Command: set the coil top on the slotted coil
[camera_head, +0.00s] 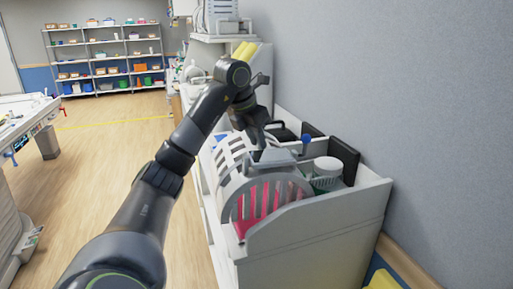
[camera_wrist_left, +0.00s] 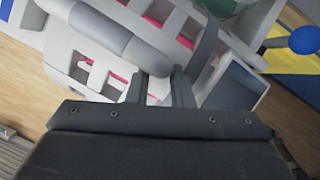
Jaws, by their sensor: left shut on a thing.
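A pale slotted coil (camera_head: 265,203) with pink showing between its bars sits in the front of a white open bin. My left gripper (camera_head: 262,145) is just above it, over its upper edge. In the left wrist view the gripper's fingers (camera_wrist_left: 165,90) are shut at the end of a grey rounded bar (camera_wrist_left: 120,38), which looks like part of the coil top. Pale slotted parts with pink behind them (camera_wrist_left: 95,72) lie under the bar. The boundary between top and coil is hard to tell, and the fingers hide the grip. My right gripper is not in view.
The white bin (camera_head: 320,230) also holds a white-lidded jar (camera_head: 326,172) and dark upright panels (camera_head: 344,158) to the right. A blue ball-ended piece (camera_head: 306,139) stands close to the gripper. A grey wall is at the right; open floor (camera_head: 110,165) lies left.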

